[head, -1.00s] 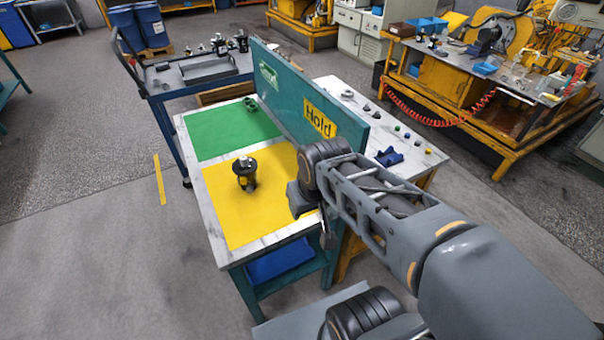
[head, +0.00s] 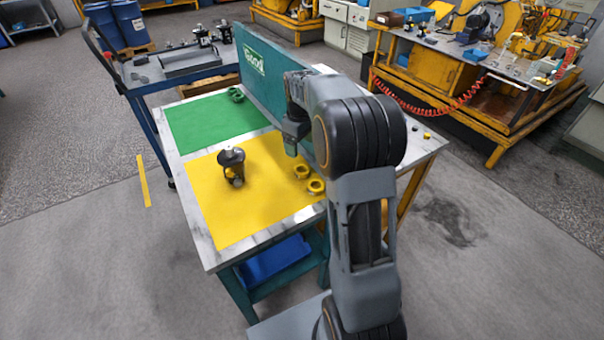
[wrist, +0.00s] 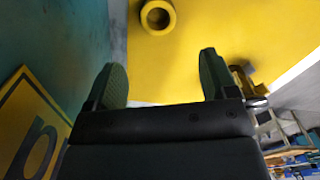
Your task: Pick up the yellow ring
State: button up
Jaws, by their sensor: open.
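Two yellow rings show in the head view, one (head: 302,171) a little behind the other (head: 316,187). Both lie near the right edge of the yellow mat (head: 215,215). In the wrist view a yellow ring (wrist: 157,17) lies at the top, beyond the fingertips; I cannot tell which of the two it is. My gripper (wrist: 162,72) is open, with nothing between its two dark green fingers. In the head view my gripper (head: 292,148) hangs over the mat, behind and left of the rings; its fingertips are hard to make out.
A dark motor part (head: 232,167) stands on the yellow mat, left of my gripper. A teal divider panel (head: 262,72) rises close behind my arm. A green mat (head: 205,125) holds a small green part (head: 236,94). The front of the yellow mat is clear.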

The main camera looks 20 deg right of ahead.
aim_at(300, 167)
jog(key=shift+w+f+b, duration=0.15)
jog(key=shift+f+b, duration=0.15)
jog(key=shift+f, duration=4.8)
jog(key=shift+c, duration=0.4)
jog(key=c, duration=0.9)
